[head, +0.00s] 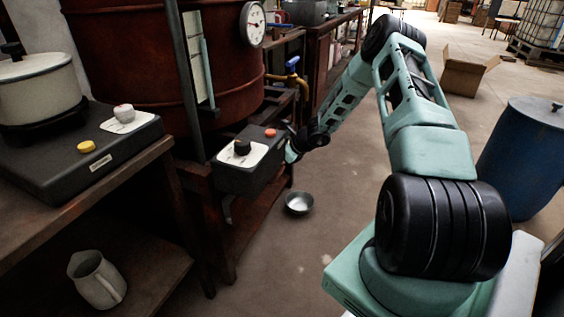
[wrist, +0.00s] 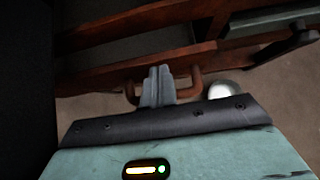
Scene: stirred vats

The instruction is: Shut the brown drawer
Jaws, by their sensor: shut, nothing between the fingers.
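In the wrist view, a brown wooden front (wrist: 105,75) crosses the picture, with a brown loop handle (wrist: 197,82) on its near side. I take this to be the brown drawer. My gripper (wrist: 158,72) is shut and empty, its grey fingertips in front of the handle and overlapping it in the picture. I cannot tell whether they touch. How far the drawer stands open is not clear. In the head view, my gripper's end is mostly hidden behind the dark control box, and the drawer cannot be made out.
The control box (head: 236,178) with a black knob juts out beside my gripper. A metal bowl (head: 299,203) lies on the floor below. A grey-green drawer front (wrist: 262,28) with a dark handle (wrist: 292,40) is at upper right.

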